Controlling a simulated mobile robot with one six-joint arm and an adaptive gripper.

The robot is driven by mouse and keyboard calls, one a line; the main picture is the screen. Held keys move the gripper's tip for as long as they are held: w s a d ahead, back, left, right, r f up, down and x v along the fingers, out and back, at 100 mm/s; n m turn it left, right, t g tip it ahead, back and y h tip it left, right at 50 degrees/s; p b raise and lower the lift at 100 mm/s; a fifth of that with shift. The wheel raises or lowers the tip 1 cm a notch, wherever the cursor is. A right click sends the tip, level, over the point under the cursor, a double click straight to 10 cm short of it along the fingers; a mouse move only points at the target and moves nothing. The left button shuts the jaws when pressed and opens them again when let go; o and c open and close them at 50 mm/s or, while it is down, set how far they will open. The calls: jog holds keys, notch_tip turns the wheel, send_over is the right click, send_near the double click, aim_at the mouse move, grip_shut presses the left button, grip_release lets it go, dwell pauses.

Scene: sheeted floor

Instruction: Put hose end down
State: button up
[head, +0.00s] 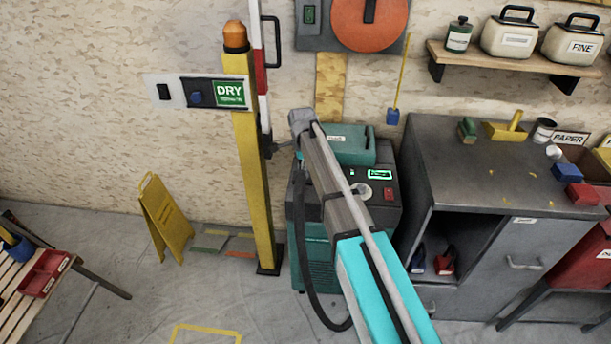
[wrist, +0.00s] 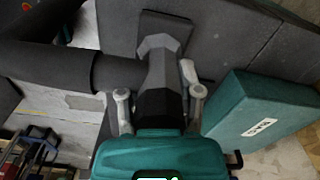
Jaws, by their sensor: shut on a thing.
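The hose end is a grey faceted nozzle with a black collar, in the middle of the wrist view (wrist: 160,68). My gripper (wrist: 160,100) is shut on it, with one pale finger on each side. The thick black hose (wrist: 45,65) runs off to the left there. In the head view the hose (head: 303,255) hangs in a loop beside the teal and dark machine (head: 385,218). My arm hides much of that machine, and I cannot make out the hose end or the fingertips in that view.
A teal case (wrist: 262,112) with a label lies close right of the gripper; in the head view it sits on the machine (head: 352,146). A yellow post (head: 253,185) stands left of the machine. A yellow floor sign (head: 165,218) and a grey cabinet (head: 485,160) flank them.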

jog(key=shift+f+b, duration=0.95)
jog(key=shift+f, duration=0.3)
jog(key=shift+f, duration=0.15)
jog(key=o, duration=1)
jog(key=shift+r, duration=0.3)
notch_tip(320, 180, up, 12)
jog(key=p, duration=1.2)
jog(key=shift+f, duration=0.1)
jog(key=shift+s+d, duration=0.1)
jog(key=shift+s, duration=0.05)
